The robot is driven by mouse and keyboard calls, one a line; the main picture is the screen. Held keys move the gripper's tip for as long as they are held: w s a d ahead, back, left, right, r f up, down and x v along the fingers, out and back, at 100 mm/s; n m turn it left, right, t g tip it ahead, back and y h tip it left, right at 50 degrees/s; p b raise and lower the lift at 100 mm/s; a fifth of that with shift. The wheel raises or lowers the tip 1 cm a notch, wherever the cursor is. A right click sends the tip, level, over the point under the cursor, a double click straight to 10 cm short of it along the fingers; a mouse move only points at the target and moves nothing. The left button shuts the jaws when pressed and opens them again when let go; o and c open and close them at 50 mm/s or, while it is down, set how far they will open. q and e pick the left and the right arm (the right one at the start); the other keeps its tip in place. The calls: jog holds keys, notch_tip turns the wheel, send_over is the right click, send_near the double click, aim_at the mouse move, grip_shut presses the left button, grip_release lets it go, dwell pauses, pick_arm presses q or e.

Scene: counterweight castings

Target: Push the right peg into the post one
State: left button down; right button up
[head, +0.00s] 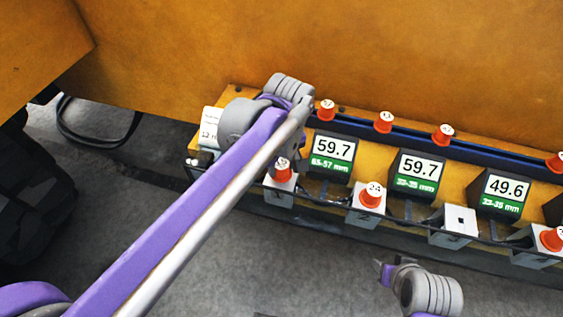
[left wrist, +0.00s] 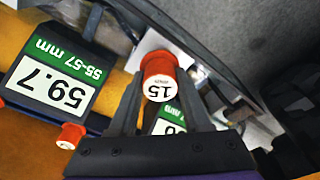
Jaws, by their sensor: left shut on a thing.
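My left gripper (head: 284,164) reaches down at the left end of the yellow bench, over post one (head: 279,193), a pale block with a "1" on its front. It is shut on a red peg (head: 282,174). In the left wrist view the peg (left wrist: 159,75) shows a white end marked 15 between the two fingers, with the pale post (left wrist: 150,44) right behind it. The peg stands over the post's top; how deep it sits is hidden.
Several red pegs (head: 384,122) stand along the dark back rail. Displays read 59.7 (head: 333,148), 59.7 (head: 418,170) and 49.6 (head: 505,190). Post two holds peg 24 (head: 371,194). The third post (head: 453,226) is empty; the rightmost visible one holds a peg (head: 552,238).

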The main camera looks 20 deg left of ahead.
aim_at(284, 167)
pick_arm(q)
jog(key=shift+f+b, duration=0.3)
jog(key=shift+f, duration=0.4)
jog(key=shift+c, duration=1.4)
grip_release()
jog(key=r, duration=0.7)
jog(key=s+d+r, duration=0.1)
jog(key=r, duration=0.2)
jog(key=shift+r+p, duration=0.4)
jog(key=shift+a, duration=0.1)
